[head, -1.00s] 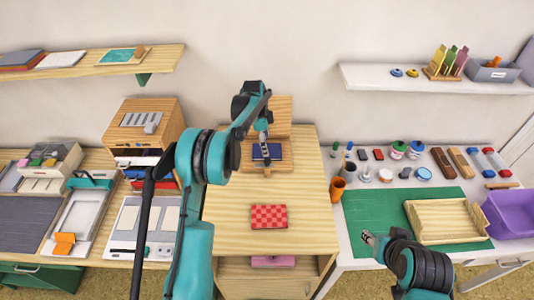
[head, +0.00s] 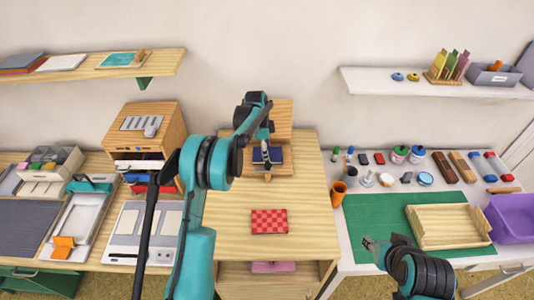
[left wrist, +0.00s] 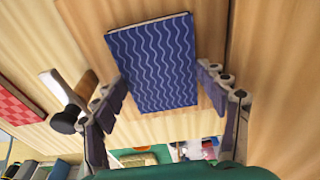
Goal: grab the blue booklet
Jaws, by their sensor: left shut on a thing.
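The blue booklet (head: 274,155), dark blue with pale wavy lines, lies against a wooden stand (head: 283,112) at the back of the middle table. In the left wrist view the booklet (left wrist: 152,62) sits between the two fingers of my left gripper (left wrist: 163,88), one at each long edge. My left gripper (head: 267,152) is shut on it. The booklet appears to be still at the stand; I cannot tell whether it is lifted. My right gripper (head: 370,243) hovers by the front of the green mat, away from the booklet; its opening is too small to judge.
A red checked booklet (head: 269,221) lies on the middle table (head: 235,235), nearer me. A wooden drawer cabinet (head: 165,118) stands to the left.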

